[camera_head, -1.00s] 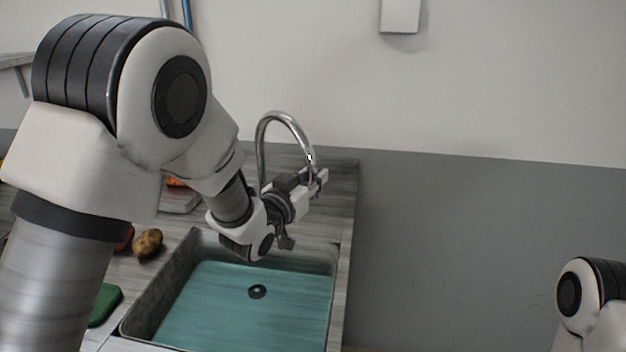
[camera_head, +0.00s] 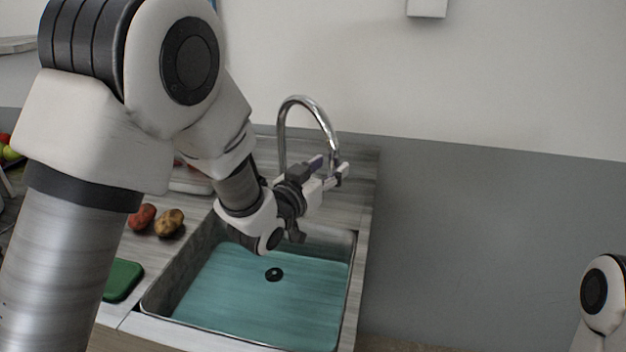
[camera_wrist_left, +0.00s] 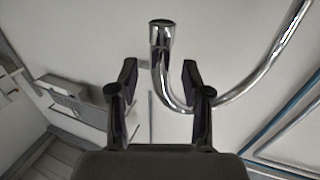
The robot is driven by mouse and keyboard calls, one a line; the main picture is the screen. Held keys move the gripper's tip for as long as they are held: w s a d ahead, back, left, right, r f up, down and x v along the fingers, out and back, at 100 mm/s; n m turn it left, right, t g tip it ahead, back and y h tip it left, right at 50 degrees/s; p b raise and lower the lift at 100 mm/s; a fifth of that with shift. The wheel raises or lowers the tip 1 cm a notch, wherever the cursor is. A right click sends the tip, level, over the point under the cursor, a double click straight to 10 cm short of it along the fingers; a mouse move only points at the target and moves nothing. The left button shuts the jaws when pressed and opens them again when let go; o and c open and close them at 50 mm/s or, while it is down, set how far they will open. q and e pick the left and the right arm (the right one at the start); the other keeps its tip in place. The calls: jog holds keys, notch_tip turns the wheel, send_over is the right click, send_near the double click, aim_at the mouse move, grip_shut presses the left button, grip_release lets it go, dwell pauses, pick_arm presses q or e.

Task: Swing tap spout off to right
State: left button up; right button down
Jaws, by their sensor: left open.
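The tap spout (camera_head: 307,101) is a shiny chrome gooseneck arching over the sink's back edge in the head view. My left gripper (camera_head: 338,173) is at the down-turned outlet end of the spout, with its fingers reaching to the right. In the left wrist view the spout (camera_wrist_left: 162,62) shows its outlet and a curved length of pipe between the fingers of my open left gripper (camera_wrist_left: 160,78). The pipe bends away to the right behind one finger. I cannot tell whether a finger touches it. My right gripper is out of view.
The sink (camera_head: 352,262) with a teal bottom lies below the gripper. Potatoes (camera_head: 168,223) and a green board (camera_head: 122,281) sit on the counter left of it. A grey-and-white wall (camera_head: 480,220) stands behind and right. Part of my right arm shows at lower right.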

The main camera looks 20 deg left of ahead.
pick_arm(q)
jog(key=v, duration=0.9)
jog(key=shift+s, duration=0.1)
